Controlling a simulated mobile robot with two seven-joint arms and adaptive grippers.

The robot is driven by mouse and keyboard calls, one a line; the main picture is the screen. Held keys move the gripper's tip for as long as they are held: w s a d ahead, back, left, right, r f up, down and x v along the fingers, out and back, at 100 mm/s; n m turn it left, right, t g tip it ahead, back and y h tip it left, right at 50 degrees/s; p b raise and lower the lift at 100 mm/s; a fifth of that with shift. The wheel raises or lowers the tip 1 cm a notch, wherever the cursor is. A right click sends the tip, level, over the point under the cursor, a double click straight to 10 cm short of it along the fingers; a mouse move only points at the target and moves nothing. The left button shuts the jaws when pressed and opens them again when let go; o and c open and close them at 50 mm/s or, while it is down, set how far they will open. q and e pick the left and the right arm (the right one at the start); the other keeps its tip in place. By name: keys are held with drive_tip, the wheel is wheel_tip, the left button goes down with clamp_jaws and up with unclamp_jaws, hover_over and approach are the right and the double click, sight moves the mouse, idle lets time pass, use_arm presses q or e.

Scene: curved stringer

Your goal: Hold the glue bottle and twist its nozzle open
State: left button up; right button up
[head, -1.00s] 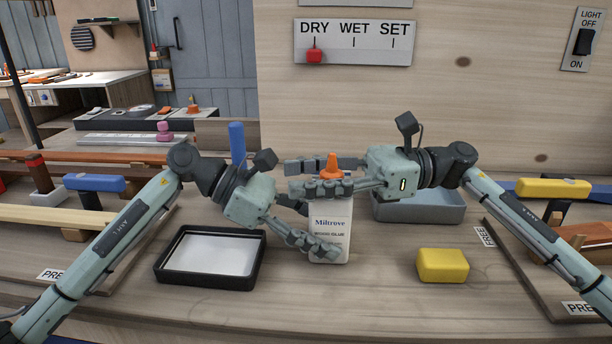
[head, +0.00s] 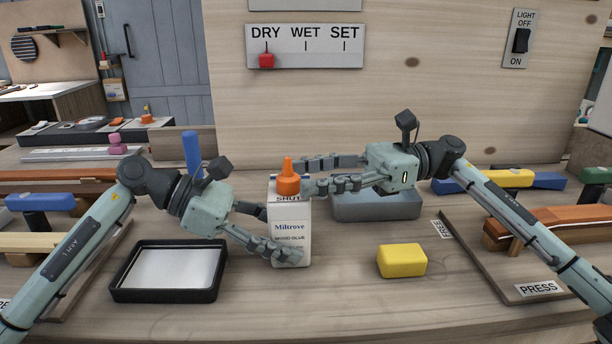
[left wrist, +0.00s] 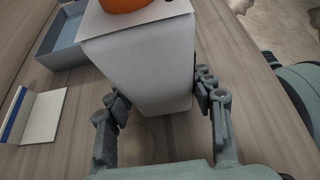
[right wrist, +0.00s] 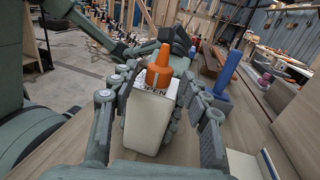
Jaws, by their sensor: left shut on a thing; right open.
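The white glue bottle (head: 291,230) stands upright on the bench, labelled Miltrove wood glue. Its orange nozzle (head: 288,178) points up; it also shows in the right wrist view (right wrist: 159,68). SHUT is printed on the top edge facing the head camera, OPEN on the edge facing the right wrist camera. My left gripper (head: 277,235) is shut on the bottle's body from the left, with a finger on either side, as the left wrist view also shows. My right gripper (head: 312,176) is open and empty, its fingertips just right of the nozzle, which stands clear of them.
A black-rimmed tray (head: 117,287) lies at left front. A yellow block (head: 402,260) lies at right front. A grey-blue bin (head: 375,208) stands behind the bottle, and a blue cylinder (head: 192,155) at back left. Wooden PRESS stations flank both sides. The front middle bench is clear.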

use_arm(q)
drive_tip(key=o, duration=1.1)
drive_tip(key=shift+o, duration=0.7)
drive_tip(key=o, duration=0.4)
drive_tip(key=shift+v, duration=2.5)
